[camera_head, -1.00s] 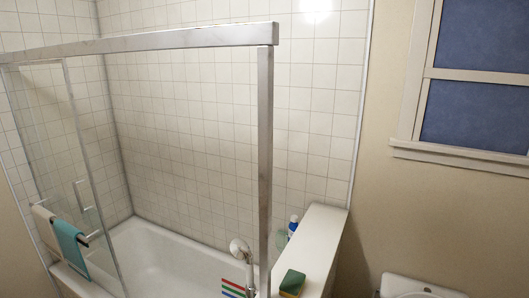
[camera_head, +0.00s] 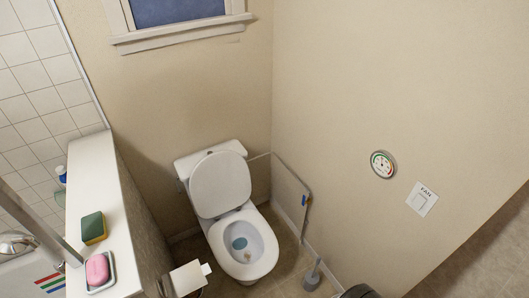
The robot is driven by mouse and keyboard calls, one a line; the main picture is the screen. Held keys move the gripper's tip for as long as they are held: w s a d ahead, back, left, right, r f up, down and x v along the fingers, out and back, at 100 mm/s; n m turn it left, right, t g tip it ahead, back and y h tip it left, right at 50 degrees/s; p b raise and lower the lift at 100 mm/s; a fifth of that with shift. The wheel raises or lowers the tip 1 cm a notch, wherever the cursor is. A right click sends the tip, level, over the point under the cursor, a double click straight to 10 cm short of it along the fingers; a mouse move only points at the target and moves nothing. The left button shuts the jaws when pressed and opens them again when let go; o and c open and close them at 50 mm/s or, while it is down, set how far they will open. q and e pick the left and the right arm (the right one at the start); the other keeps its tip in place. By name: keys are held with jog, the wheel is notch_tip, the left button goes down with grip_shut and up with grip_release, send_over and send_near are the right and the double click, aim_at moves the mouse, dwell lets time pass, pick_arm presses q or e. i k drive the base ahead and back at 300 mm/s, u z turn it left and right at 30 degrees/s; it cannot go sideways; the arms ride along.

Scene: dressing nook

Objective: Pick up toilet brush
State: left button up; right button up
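The toilet brush (camera_head: 313,276) stands upright in a grey holder on the floor, to the right of the toilet (camera_head: 243,243). Its thin handle points up and its lower part sits in the holder. A dark rounded object (camera_head: 358,292) is close by on its right at the bottom edge of the view. Neither of my grippers shows in the head view.
A half wall (camera_head: 93,165) with a green and yellow sponge (camera_head: 93,228) and a pink soap on a dish (camera_head: 98,270) stands at the left. A toilet paper roll (camera_head: 187,278) sits in front of the toilet's left side. Walls close in behind and right of the brush.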

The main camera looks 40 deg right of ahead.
aim_at(312, 277)
jog(key=z, duration=2.15)
